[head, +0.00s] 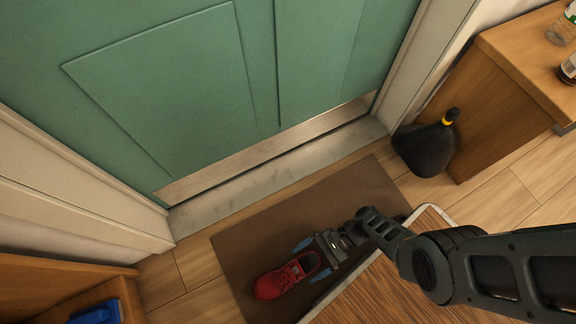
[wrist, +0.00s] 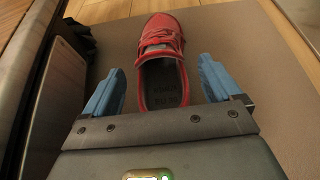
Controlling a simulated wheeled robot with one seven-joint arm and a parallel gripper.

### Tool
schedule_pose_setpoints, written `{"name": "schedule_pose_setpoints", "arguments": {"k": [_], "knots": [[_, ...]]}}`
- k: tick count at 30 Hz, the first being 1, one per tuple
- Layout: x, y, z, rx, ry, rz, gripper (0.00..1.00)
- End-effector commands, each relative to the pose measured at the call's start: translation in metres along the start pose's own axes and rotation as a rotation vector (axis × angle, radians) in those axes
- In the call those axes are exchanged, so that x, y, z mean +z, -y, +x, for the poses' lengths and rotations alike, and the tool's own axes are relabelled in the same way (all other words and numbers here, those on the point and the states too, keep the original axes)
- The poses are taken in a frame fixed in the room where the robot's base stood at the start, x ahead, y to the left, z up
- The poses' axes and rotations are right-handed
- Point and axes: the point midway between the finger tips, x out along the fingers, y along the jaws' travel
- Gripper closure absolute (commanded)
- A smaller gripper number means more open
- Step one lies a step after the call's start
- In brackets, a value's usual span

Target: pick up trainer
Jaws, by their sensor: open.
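A red trainer (head: 287,276) lies upright on the brown doormat, its toe pointing left in the head view. In the wrist view the trainer (wrist: 162,62) points away from me, with its laces and the dark opening at the heel end visible. My gripper (head: 313,256) is at the heel end of the trainer. In the wrist view my gripper (wrist: 161,88) is open, with one blue finger on each side of the heel. A gap shows between each finger and the shoe. I cannot tell how high the fingertips are above the mat.
The brown doormat (head: 340,198) lies before a green door (head: 160,90) with a grey sill. A wood-topped piece (head: 385,292) stands close under my arm. A dark bag-like object (head: 425,150) leans by the wooden cabinet (head: 500,110). A blue item (head: 97,312) is at lower left.

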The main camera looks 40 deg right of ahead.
Motion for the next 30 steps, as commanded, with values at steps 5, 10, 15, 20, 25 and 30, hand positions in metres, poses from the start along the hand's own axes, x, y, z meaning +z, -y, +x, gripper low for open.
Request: {"name": "schedule_pose_setpoints", "arguments": {"k": [5,10,15,20,25,30], "knots": [[-0.0006,0.0,0.0163,0.0,-0.001,-0.001,0.09],[0.0001,0.0001,0.0172,0.0,-0.001,-0.001,0.09],[0.0001,0.0001,0.017,-0.001,-0.001,0.0,0.18],[0.0001,0.0001,0.017,-0.001,-0.001,0.0,0.34],[0.0001,-0.0001,0.017,0.0,-0.001,0.0,0.5],[0.0001,-0.0003,0.017,0.0,-0.001,0.0,0.66]]}}
